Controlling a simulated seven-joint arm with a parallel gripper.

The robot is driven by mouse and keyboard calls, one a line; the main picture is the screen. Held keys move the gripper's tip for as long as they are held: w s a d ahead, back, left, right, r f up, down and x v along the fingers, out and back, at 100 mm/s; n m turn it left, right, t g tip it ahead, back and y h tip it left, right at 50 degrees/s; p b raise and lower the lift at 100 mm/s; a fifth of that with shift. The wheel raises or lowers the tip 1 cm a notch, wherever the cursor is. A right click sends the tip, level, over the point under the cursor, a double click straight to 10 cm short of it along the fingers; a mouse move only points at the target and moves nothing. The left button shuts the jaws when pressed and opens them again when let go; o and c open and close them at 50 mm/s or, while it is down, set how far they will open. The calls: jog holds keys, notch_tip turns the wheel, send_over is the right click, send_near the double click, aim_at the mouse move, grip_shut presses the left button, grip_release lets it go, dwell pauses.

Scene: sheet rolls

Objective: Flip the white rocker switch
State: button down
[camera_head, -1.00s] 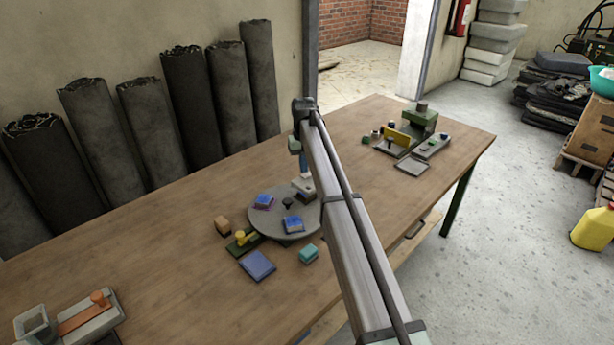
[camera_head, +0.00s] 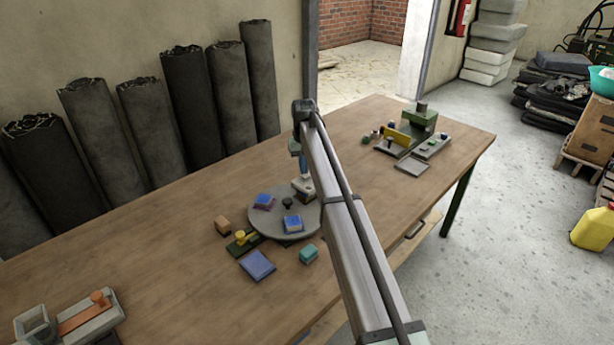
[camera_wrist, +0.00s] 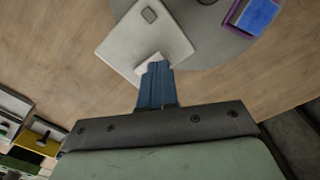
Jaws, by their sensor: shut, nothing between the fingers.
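The white rocker (camera_wrist: 146,66) is at the box's near edge, partly hidden behind my fingertips. A small grey button (camera_wrist: 150,14) is on the box's far part. My gripper (camera_wrist: 157,66) has blue fingers, shut and empty, overlapping the rocker in the wrist view. I cannot tell whether they touch it, or which way the rocker is tilted. In the head view my gripper (camera_head: 303,172) is above the box.
The round grey plate (camera_head: 268,223) bears blue-topped blocks and a dark knob. A green machine (camera_head: 420,120) stands at the far right.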

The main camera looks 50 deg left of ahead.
jog(key=shift+f, duration=0.75)
dwell(0.5)
jog(key=shift+r, duration=3.5)
